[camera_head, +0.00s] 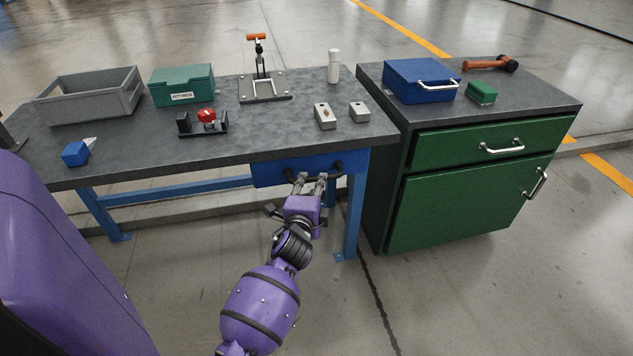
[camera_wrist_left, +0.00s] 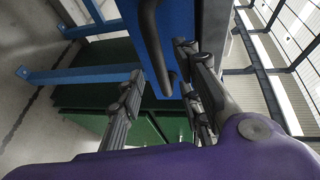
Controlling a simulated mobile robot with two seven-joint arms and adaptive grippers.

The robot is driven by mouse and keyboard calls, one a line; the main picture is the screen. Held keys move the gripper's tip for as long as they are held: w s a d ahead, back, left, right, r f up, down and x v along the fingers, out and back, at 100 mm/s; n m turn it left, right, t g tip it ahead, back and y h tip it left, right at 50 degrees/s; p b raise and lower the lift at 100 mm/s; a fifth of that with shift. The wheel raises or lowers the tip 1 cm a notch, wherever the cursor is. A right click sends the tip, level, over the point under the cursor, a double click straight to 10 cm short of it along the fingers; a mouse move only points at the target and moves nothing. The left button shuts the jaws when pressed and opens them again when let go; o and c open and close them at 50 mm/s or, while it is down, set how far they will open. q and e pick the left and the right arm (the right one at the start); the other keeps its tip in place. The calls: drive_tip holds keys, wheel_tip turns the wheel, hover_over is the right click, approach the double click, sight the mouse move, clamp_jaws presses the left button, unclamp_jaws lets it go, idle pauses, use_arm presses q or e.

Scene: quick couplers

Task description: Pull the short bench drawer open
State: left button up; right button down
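The short bench drawer (camera_head: 267,173) has a blue front and sits under the front edge of the grey workbench, near its right end. It looks closed. Its black bar handle (camera_head: 331,173) runs across the front, and in the left wrist view the handle (camera_wrist_left: 152,40) reaches down between the fingers. My left gripper (camera_head: 310,183) is at the handle, with one finger on either side. In the left wrist view my left gripper (camera_wrist_left: 160,100) is open, with visible gaps between the fingers and the bar. My right gripper is not in view.
The workbench (camera_head: 130,150) holds a grey bin (camera_head: 88,98), a green box (camera_head: 182,88), a toggle clamp (camera_head: 262,80) and small parts. A blue bench leg (camera_head: 353,215) stands right of my gripper. A green cabinet (camera_head: 460,205) stands to the right. Floor in front is clear.

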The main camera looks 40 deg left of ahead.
sight(315, 180)
use_arm(q)
drive_tip(key=x, duration=0.5)
clamp_jaws()
idle(0.3)
